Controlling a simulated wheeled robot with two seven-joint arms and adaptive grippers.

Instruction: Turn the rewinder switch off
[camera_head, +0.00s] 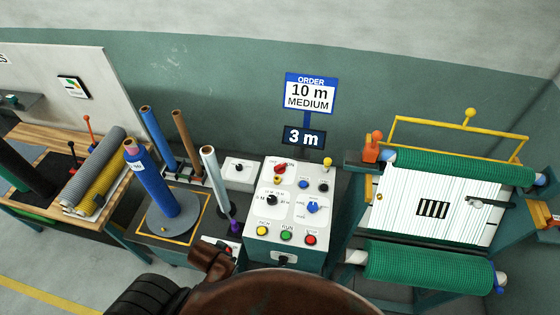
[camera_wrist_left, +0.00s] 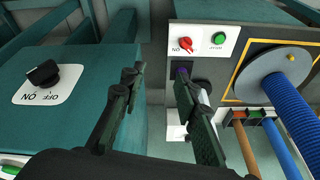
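In the left wrist view, which looks roughly upside down, a black knob (camera_wrist_left: 42,74) sits on a white ON/OFF plate on a teal housing. A red switch (camera_wrist_left: 190,41) is on a plate beside a green button. None of the readable labels names a rewinder switch, and I cannot tell which position the black knob is set to. My left gripper (camera_wrist_left: 166,80) is open and empty, its fingers apart from both switches. In the head view the black knob (camera_head: 284,259) shows low on the console front. My left fingertips are hidden there; my right gripper is not in view.
The console (camera_head: 318,205) carries several knobs and coloured buttons. At right stands a machine with green netting rolls (camera_head: 430,268). At left a turntable (camera_head: 180,222) holds a blue roll (camera_head: 153,180), near upright tubes. My brown arm parts fill the bottom of the head view.

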